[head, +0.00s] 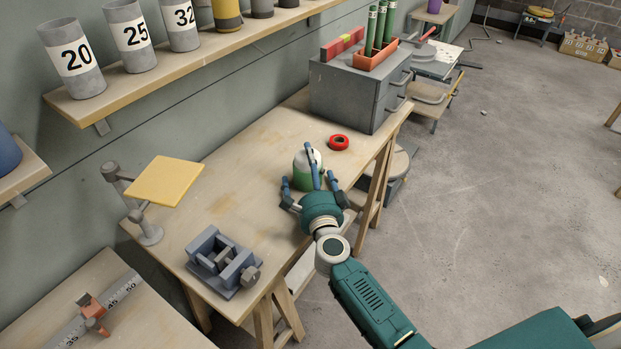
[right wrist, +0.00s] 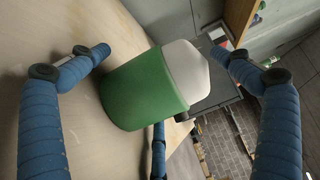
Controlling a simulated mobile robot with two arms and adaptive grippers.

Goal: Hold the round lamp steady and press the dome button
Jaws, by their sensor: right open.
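A round green body with a white domed top (head: 302,183) stands upright on the workbench; I cannot tell for certain that it is the lamp with its dome button. My right gripper (head: 311,182) is open, with its blue fingers close in front of and around that thing. In the right wrist view the green and white thing (right wrist: 143,92) sits between the spread fingers, with gaps on both sides. Whether any finger touches it is unclear. My left gripper is not in view.
A red tape roll (head: 339,142) lies behind the green thing. A grey cabinet (head: 347,97) stands at the bench's far end. A grey vise (head: 222,263) and a post with a yellow plate (head: 165,181) stand nearer. A shelf (head: 150,79) with numbered cups overhangs the bench.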

